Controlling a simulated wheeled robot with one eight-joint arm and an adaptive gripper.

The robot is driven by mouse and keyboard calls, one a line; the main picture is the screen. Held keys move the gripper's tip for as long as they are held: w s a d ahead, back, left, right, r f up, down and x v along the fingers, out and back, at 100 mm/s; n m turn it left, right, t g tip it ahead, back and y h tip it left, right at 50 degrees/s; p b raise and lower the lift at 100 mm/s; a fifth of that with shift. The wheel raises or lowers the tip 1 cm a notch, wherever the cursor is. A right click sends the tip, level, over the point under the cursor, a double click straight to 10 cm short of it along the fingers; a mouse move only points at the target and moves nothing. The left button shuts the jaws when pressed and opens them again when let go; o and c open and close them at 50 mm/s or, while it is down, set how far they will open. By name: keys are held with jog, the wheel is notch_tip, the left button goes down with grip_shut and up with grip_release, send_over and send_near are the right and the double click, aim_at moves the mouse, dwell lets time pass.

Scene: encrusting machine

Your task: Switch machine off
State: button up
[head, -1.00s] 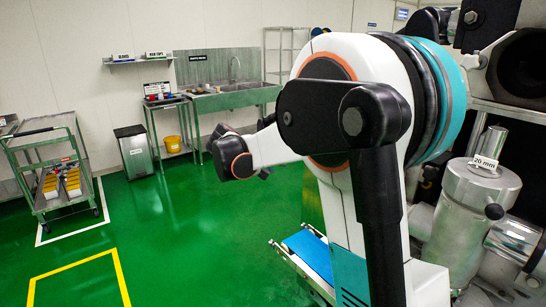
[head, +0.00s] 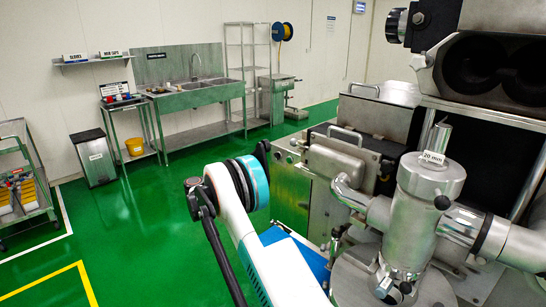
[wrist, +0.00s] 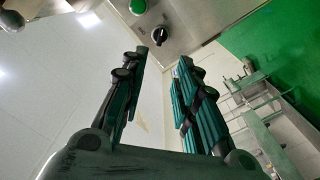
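The encrusting machine (head: 415,205) fills the right of the head view, with a steel cylinder tagged "20 mm". Its steel control panel (wrist: 192,18) shows at the top of the wrist view. A black rotary switch (wrist: 160,36) with a light pointer mark sits on the panel, beside a round green button (wrist: 138,6). My gripper (wrist: 164,62) is open and empty. Its two fingers reach towards the panel, and the switch shows just beyond the fingertips, near the left one. Contact cannot be told, but a gap seems to remain. In the head view my arm mostly hides the gripper.
A blue conveyor belt (head: 308,256) lies beside my arm at the machine's front. A sink bench (head: 205,98), a shelf rack (head: 247,70), a bin (head: 93,158) and a trolley (head: 25,190) stand at the back and left. The green floor between is clear.

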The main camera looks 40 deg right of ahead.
aim_at(275, 155)
jog(key=d+b, duration=0.1)
jog(key=d, duration=0.8)
jog(key=w+d+b, duration=0.1)
jog(key=d, duration=0.3)
jog(key=shift+d+b, duration=0.35)
jog(key=shift+d, duration=0.05)
jog(key=shift+c, duration=0.5)
grip_shut()
